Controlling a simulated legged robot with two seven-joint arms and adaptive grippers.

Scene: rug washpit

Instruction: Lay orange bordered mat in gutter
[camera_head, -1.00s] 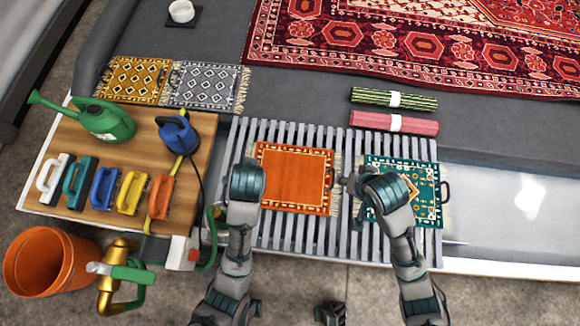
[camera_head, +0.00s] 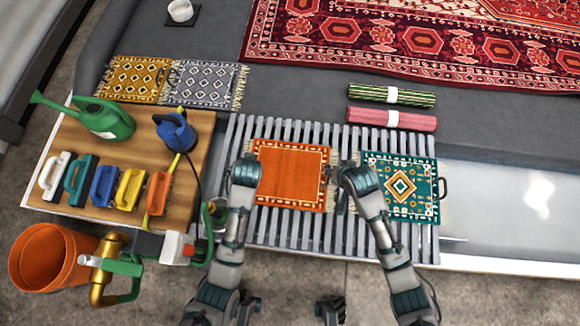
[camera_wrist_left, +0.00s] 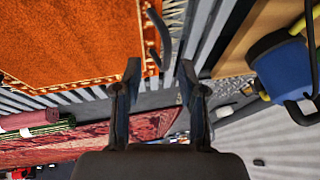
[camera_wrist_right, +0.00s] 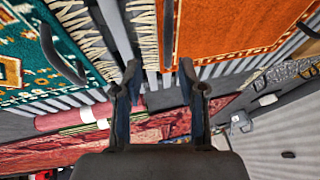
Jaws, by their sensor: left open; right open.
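The orange bordered mat (camera_head: 292,174) lies flat on a grey slatted rack (camera_head: 300,232), with pale fringes and a dark handle at each side edge. My left gripper (camera_wrist_left: 160,70) is open and empty at the mat's left edge, near its left handle (camera_wrist_left: 157,35); my arm hides this handle in the head view. My right gripper (camera_wrist_right: 160,70) is open and empty at the gap between the orange mat and the teal mat (camera_head: 412,190), close to the orange mat's right handle (camera_wrist_right: 168,30). A pale shiny channel, seemingly the gutter (camera_head: 505,205), runs off to the right.
Rolled green (camera_head: 392,95) and pink (camera_head: 392,119) rugs lie behind the rack. A wooden board (camera_head: 150,150) at left holds brushes and a green watering can (camera_head: 103,117). An orange bucket (camera_head: 48,258) and a brass hose nozzle (camera_head: 105,270) stand front left.

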